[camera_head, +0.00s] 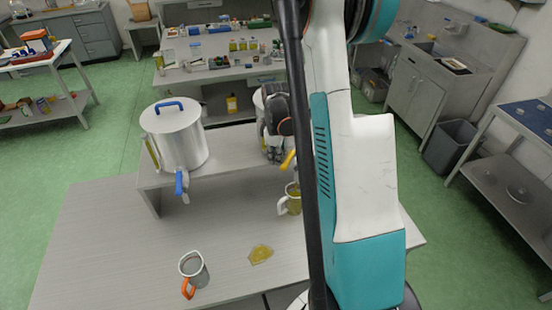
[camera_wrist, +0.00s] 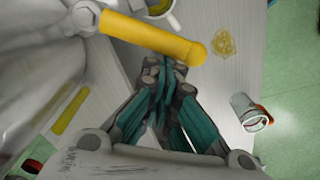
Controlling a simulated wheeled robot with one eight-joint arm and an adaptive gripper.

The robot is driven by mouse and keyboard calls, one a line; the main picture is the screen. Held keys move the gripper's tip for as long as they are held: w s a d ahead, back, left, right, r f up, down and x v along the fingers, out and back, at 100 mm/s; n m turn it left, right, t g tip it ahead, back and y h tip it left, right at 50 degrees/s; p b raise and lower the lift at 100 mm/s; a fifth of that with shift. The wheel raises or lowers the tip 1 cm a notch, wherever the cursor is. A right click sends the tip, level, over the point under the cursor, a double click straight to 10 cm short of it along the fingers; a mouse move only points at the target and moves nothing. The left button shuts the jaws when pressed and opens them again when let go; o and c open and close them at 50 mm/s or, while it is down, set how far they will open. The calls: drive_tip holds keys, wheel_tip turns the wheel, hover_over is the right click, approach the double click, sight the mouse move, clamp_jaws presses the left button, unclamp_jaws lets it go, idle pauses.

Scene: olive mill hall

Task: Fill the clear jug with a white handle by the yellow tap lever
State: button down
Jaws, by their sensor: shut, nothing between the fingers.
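The clear jug with a white handle (camera_head: 292,201) stands upright on the table under the right-hand metal vessel, with yellow liquid in it. Part of it shows at the top of the wrist view (camera_wrist: 163,10). The yellow tap lever (camera_wrist: 155,36) crosses the top of the wrist view; its end also shows in the head view (camera_head: 288,160). My gripper (camera_wrist: 175,76) is shut and empty, its fingertips close beside the lever. I cannot tell whether they touch it. In the head view my arm hides much of the vessel, and the tap outlet is not clearly visible.
A second vessel (camera_head: 180,138) with a blue tap lever (camera_head: 181,184) stands left on the raised shelf (camera_head: 222,160). A jug with an orange handle (camera_head: 194,270) stands at the table front. A yellow puddle (camera_head: 261,254) lies on the table. The table's left part is clear.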

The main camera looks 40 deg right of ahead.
drive_tip(key=shift+s, duration=0.1)
idle(0.3)
drive_tip(key=shift+s+d+b, duration=0.2)
drive_tip(key=shift+s, duration=0.25)
drive_tip(key=shift+s+d+b, duration=0.15)
drive_tip(key=shift+s+d, duration=0.05)
drive_tip(key=shift+s, duration=0.25)
idle(6.7)
